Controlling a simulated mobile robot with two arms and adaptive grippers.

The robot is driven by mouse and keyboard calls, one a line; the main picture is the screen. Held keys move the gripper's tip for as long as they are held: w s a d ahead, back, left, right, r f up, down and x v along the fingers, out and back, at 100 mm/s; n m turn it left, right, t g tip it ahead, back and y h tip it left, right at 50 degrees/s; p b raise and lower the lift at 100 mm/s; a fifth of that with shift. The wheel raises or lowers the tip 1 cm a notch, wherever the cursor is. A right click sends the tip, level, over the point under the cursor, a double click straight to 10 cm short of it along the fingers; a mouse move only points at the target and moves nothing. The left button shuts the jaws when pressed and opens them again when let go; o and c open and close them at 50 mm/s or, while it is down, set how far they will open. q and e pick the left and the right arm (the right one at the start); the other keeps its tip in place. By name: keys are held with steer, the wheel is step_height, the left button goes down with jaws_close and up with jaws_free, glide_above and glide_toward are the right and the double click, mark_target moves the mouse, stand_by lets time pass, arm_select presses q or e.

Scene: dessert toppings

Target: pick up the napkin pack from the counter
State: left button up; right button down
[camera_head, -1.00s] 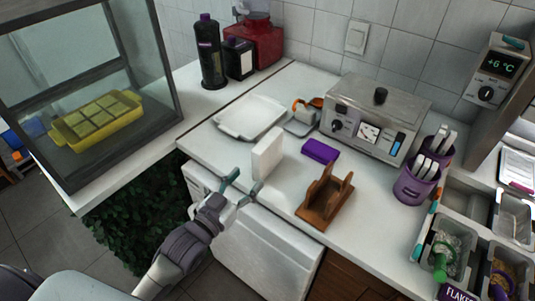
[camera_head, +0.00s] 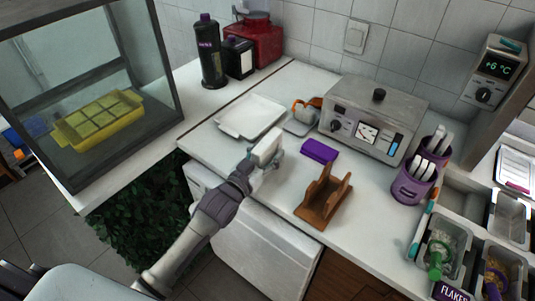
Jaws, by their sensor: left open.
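The white napkin pack (camera_head: 266,147) stands upright on the counter near its front edge, left of the brown wooden holder (camera_head: 322,200). My left gripper (camera_head: 264,162) is at the pack, open, with its fingers low around it. The gripper and wrist hide the lower part of the pack, so I cannot tell whether the fingers touch it. My right gripper is not in view.
A purple block (camera_head: 319,151) lies just right of the pack. A white tray (camera_head: 232,126) lies behind it to the left. A steel appliance (camera_head: 372,118) and purple cutlery cups (camera_head: 409,188) stand to the right. A glass case (camera_head: 150,125) is at the left.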

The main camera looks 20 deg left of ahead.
arm_select(q)
jaws_close()
stand_by(0.3)
